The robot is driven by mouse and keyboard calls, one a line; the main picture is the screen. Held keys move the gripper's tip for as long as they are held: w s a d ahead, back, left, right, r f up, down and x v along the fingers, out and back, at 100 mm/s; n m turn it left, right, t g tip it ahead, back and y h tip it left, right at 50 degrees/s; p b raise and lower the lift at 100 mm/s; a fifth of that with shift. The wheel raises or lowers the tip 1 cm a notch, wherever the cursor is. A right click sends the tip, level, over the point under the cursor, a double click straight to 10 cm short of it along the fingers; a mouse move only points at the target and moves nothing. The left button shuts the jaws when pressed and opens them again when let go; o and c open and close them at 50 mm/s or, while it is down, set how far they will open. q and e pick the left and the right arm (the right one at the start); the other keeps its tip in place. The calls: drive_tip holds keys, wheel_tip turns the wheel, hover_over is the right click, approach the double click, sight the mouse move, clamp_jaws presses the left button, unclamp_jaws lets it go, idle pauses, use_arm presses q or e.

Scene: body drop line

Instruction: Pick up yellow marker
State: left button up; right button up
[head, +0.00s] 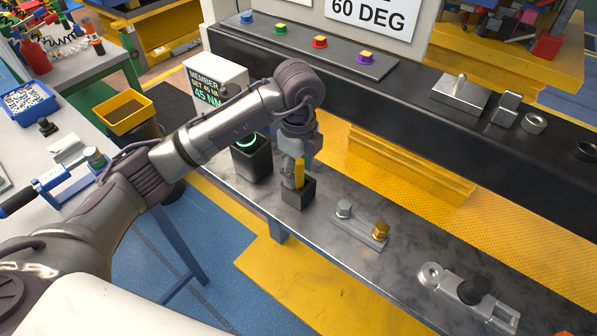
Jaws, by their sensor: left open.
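The yellow marker (299,173) stands upright in a small dark square holder (299,194) on the grey bench top. My left gripper (294,172) points down directly above the holder, its fingers at the height of the marker. It is open, with the marker at its fingers; I cannot tell whether they touch it. The marker's lower end is hidden in the holder. My right gripper is not in view.
A dark bin (252,160) with a green ring stands left of the holder. A metal bar with two bolts (361,226) and a metal tool (468,292) lie to the right. A black ledge (420,100) with coloured buttons runs behind. A blue tray (27,103) and a yellow tray (124,112) are at left.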

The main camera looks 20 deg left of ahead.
use_arm(q)
drive_tip(key=shift+f, duration=0.3)
clamp_jaws()
